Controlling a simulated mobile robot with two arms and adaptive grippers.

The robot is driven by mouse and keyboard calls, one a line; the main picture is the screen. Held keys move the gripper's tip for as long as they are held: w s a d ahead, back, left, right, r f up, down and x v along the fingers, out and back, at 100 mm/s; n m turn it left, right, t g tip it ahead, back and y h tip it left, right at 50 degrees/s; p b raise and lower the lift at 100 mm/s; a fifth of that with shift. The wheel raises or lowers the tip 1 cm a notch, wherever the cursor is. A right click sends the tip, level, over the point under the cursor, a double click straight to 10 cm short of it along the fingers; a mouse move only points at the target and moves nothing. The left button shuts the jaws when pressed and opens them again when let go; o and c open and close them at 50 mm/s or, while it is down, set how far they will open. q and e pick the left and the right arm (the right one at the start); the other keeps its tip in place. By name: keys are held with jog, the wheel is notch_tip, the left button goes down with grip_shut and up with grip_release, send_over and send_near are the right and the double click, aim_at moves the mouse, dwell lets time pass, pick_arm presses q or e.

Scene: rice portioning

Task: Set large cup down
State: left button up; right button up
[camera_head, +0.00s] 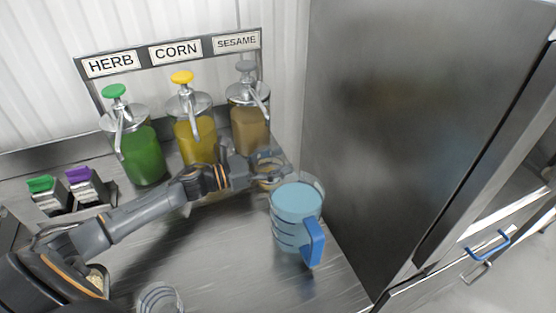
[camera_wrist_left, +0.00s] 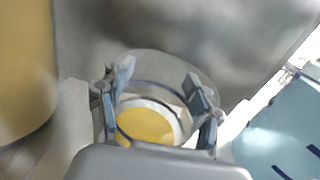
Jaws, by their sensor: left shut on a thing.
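In the head view only a little of this cup (camera_head: 270,179) shows beneath the fingers. I cannot tell whether its base touches the counter. My right gripper is not in view.
The blue measuring jug (camera_head: 296,232) stands close in front of the held cup. Green, yellow and brown pump dispensers (camera_head: 195,143) stand behind my left arm. A clear cup (camera_head: 160,299) is at the front edge. A steel cabinet (camera_head: 390,130) rises at the right.

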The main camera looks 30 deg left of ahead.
pick_arm(q)
jog(key=shift+f, duration=0.15)
jog(key=o, duration=1.3)
jog(key=shift+o, duration=0.2)
jog(key=shift+r, duration=0.25)
jog(key=b+v, duration=0.2)
jog(key=v, duration=0.9)
jog(key=shift+f, duration=0.15)
jog(key=shift+s+a, duration=0.35)
jog(key=shift+s, duration=0.1)
